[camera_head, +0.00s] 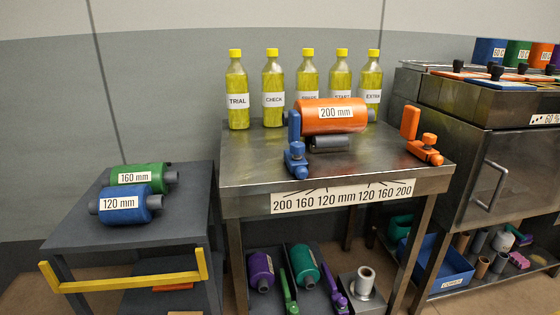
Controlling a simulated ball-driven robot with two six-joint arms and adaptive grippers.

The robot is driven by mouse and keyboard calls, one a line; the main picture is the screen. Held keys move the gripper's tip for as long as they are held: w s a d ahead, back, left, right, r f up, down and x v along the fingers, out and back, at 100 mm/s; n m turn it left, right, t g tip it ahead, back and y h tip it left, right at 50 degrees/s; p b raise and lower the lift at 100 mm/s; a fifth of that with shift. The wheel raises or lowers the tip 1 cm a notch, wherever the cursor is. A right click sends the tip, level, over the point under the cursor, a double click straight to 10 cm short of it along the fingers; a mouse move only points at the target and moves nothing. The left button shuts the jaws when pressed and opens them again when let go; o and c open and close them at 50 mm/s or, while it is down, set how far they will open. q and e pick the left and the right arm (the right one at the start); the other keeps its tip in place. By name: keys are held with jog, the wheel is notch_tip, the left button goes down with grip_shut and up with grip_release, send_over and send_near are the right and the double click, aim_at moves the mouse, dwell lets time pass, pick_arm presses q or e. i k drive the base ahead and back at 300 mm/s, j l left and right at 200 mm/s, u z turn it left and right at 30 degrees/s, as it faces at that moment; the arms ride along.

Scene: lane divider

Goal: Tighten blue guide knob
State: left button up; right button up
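The blue guide (294,128) stands upright on the metal table, left of the orange 200 mm roller (355,118). Its blue knob (297,148) sits on a blue base (296,164) near the front of the table. How tight the knob is cannot be told. The orange guide (410,122) stands to the right, with its orange knob (429,139) and base near the table's right side. A grey cylinder (330,144) lies in front of the orange roller. Neither of my grippers is in view.
Several yellow bottles (273,90) stand along the table's back. The front label (342,196) bears scale numbers. A side cart (75,232) at left holds green (152,174) and blue (112,204) rollers and has a yellow handle (125,284). A steel cabinet (480,150) stands right.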

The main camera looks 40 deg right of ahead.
aim_at(298, 148)
jog(key=z, duration=1.2)
